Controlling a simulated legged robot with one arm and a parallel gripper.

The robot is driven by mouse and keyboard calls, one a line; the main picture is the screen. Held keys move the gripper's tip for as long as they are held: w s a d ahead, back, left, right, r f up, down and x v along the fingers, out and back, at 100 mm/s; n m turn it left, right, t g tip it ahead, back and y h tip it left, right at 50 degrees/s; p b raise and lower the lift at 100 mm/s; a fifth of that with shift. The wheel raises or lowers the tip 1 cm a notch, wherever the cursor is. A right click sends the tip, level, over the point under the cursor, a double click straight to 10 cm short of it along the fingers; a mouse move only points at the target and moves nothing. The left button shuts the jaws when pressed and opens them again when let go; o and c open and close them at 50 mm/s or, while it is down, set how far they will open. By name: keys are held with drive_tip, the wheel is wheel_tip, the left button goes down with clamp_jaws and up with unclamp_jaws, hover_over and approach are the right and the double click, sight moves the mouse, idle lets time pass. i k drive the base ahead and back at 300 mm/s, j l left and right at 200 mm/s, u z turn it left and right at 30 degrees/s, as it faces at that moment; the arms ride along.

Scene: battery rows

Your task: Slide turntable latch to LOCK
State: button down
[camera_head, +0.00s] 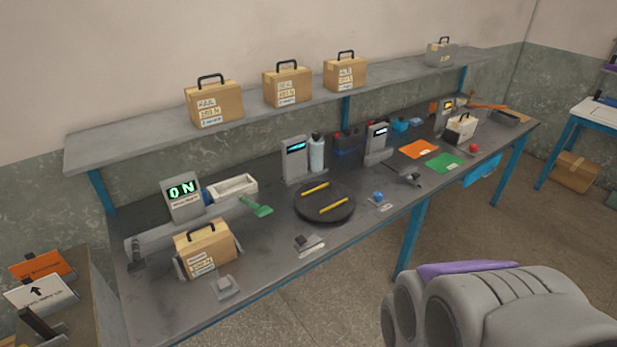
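The turntable (322,212) is a round black disc on the grey workbench, with two yellow bars lying across its top. In front of it, near the bench's front edge, a small dark block sits on a base with a pale label (308,244). This may be the latch, but its lettering and position are too small to read. My gripper is not in view. A grey and purple rounded part at the lower right looks like my own body or arm, and it is well apart from the bench.
A blue button (377,197) is to the right. Grey meters (295,160) stand behind. A shelf (130,142) with several boxes overhangs the back.

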sight(301, 240)
drive_tip(key=i+l+u, duration=0.1)
drive_tip(key=i+u, duration=0.4)
drive_tip(key=i+l+u, duration=0.2)
drive_tip(key=u, duration=0.3)
drive_tip(key=i, duration=0.1)
